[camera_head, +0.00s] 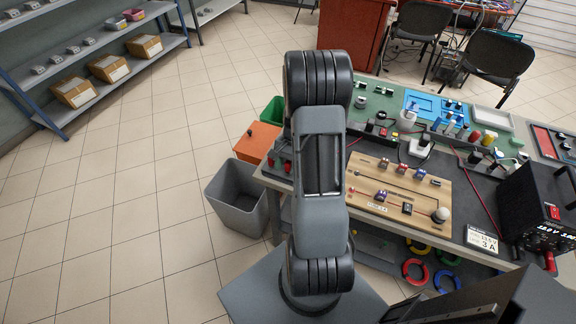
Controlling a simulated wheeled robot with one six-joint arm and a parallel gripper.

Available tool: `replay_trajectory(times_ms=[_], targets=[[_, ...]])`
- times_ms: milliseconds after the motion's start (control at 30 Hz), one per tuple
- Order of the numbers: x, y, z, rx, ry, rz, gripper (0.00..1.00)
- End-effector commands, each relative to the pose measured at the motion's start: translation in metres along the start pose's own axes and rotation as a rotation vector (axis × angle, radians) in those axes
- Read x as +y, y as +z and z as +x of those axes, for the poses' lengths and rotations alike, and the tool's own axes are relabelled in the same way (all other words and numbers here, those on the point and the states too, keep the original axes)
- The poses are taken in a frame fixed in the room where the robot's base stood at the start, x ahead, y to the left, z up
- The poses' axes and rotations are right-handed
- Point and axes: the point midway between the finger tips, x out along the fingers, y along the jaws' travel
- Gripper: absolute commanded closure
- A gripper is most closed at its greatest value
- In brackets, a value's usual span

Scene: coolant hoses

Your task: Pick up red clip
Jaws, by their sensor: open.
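No single thing can be made out for sure as the red clip. Small red pieces show on the wooden board (350,200), among them a red-and-grey piece (383,164) near its top edge and another (381,195) near its middle. More small red pieces (287,166) sit at the table's left end, beside my arm. They are too small to tell apart. My arm stands upright in the middle of the view and covers part of the table's left side. My gripper is not in view.
The workbench holds a black power supply (543,208), a blue tray (424,104) and several small parts. Coloured rings (416,270) lie below. A grey bin (238,193) and an orange box (258,142) stand left of the table. Floor further left is clear.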

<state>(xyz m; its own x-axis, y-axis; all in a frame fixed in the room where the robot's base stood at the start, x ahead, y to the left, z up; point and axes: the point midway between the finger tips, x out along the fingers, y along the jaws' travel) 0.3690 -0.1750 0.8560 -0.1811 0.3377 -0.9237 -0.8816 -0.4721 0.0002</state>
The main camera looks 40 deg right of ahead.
Motion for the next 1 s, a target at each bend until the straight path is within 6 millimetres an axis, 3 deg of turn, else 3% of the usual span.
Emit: replay_trajectory(times_ms=[333,833,1000], targets=[[0.0,0.0,0.0053,0.001,0.0,-0.001,0.5],[0.0,0.0,0.0049,0.001,0.0,-0.001,0.98],[0.0,0.0,0.0049,0.001,0.0,-0.001,1.0]])
